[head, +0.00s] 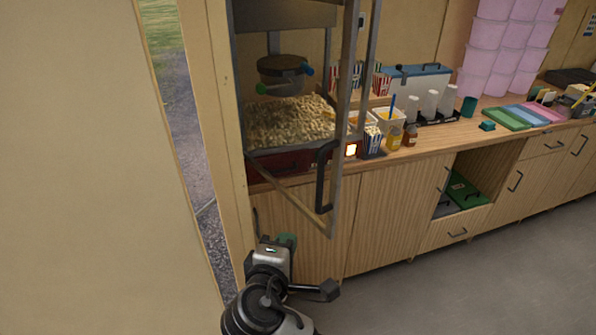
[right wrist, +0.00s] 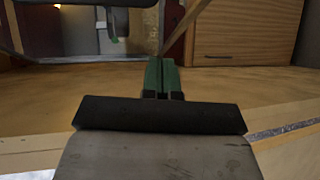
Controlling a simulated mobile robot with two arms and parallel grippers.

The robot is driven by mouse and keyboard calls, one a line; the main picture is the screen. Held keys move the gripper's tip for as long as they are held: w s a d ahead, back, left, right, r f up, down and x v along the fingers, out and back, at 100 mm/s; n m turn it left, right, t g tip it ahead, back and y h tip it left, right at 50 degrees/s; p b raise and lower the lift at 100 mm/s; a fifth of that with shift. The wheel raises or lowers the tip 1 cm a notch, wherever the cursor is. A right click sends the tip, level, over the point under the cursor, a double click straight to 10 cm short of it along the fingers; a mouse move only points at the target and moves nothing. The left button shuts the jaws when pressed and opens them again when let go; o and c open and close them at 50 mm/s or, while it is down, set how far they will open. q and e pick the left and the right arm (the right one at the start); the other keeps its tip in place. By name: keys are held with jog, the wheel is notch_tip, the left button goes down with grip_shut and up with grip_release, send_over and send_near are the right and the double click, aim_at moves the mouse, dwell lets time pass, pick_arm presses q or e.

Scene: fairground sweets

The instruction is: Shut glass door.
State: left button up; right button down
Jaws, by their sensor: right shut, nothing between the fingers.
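The popcorn machine's glass door (head: 337,195) stands open in the head view, swung out past the counter's front edge. It has a thin metal frame and a black vertical handle (head: 323,178). My right gripper (head: 286,241), with green fingertips, is below the door's lower edge and to the left of its lower corner, apart from the handle. The green fingers (right wrist: 162,76) are together and empty in the right wrist view. A slanted bar at the top there may be part of the door frame; I cannot tell. My left gripper is out of view.
The popcorn machine holds a heap of popcorn (head: 285,122) under a kettle (head: 282,76). Striped boxes (head: 373,141) and sauce bottles stand right of the door on the wooden counter (head: 435,137). A pale wall panel (head: 85,170) fills the left. Grey floor (head: 480,280) is clear.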

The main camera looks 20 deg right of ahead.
jog(key=s+r+m+t+h+p, duration=0.1)
jog(key=s+r+h+p, duration=0.15)
jog(key=r, duration=0.75)
pick_arm(q)
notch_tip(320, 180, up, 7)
jog(key=p, duration=0.3)
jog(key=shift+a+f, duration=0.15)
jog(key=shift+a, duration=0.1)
pick_arm(e)
jog(key=x, duration=0.9)
jog(key=shift+d+r+m, duration=0.15)
jog(key=shift+d+m, duration=0.1)
jog(key=shift+m, duration=0.05)
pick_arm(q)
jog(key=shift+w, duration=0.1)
